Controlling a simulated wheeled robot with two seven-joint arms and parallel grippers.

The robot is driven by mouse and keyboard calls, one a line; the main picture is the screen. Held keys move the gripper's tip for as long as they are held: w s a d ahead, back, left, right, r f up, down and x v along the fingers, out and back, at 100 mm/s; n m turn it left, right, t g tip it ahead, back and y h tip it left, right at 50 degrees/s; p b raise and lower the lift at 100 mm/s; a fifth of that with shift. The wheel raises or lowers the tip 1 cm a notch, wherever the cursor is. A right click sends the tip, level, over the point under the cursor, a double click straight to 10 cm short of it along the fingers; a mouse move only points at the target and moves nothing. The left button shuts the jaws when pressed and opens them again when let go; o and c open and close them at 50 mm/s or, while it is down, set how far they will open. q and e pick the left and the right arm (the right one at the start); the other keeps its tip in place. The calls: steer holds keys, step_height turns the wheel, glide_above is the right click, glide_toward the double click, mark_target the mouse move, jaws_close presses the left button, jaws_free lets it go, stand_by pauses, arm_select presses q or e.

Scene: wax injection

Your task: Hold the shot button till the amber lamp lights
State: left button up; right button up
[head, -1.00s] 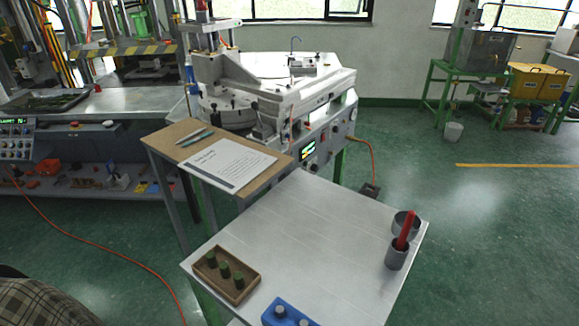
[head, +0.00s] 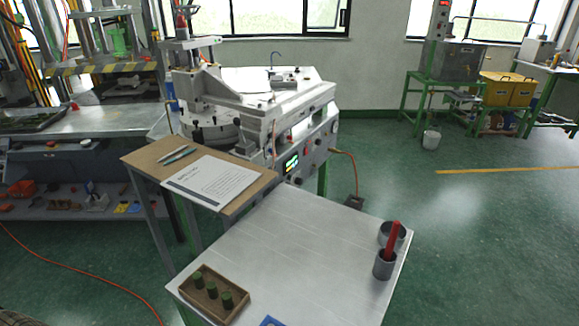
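The wax injection machine (head: 260,95) stands at the back centre, with a round top and a long arm. Its front panel (head: 312,150) faces right and carries a lit green display (head: 291,163) and several small knobs and buttons. I cannot tell which is the shot button, and I cannot make out a lit amber lamp at this size. Neither of my grippers shows in the head view.
A metal table (head: 290,250) in front holds a wooden tray (head: 188,292) with several green pieces, and a grey cup (head: 384,265) with a red stick. A wooden stand (head: 150,150) bears a printed sheet (head: 212,182).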

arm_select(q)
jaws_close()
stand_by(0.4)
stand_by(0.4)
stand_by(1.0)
